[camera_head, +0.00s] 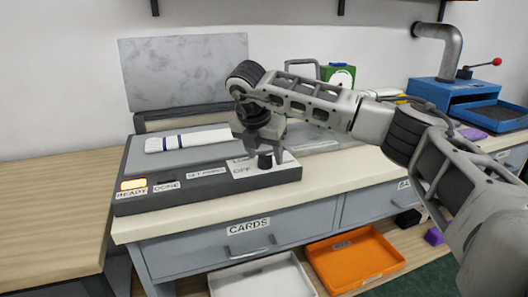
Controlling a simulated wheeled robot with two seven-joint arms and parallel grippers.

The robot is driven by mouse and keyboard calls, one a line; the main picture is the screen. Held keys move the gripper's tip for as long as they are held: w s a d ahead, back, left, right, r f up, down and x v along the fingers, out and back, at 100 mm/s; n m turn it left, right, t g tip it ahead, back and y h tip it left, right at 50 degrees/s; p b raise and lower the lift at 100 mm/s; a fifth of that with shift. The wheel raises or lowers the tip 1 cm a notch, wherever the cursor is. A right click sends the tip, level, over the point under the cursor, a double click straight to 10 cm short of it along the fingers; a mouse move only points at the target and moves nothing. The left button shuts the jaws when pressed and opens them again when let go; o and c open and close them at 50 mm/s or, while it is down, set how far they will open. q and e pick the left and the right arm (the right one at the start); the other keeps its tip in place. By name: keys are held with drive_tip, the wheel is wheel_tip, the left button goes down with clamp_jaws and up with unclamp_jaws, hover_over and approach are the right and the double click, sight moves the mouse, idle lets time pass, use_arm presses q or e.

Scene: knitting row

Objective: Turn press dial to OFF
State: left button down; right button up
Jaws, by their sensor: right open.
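The press (205,195) is a dark, low machine with a raised grey lid plate (185,70) behind it. Its dial (265,161) is a black knob on a white plate at the right front corner, with an OFF label (241,169) left of it. My right gripper (262,140) points down just above and behind the dial, its fingers apart; I cannot tell whether they touch the knob. The gripper hides part of the plate's other lettering. A READY light (133,184) glows orange next to a dark DONE light (166,186). My left gripper is not in view.
A white folded cloth with dark stripes (188,140) lies on the press bed. A green device (338,75) and a blue machine with a red-knobbed lever (455,95) stand to the right. Below are a CARDS drawer (250,240), an orange tray (355,260) and a white tray (262,280). Bare wooden table is at left.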

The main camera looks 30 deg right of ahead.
drive_tip(key=c, duration=1)
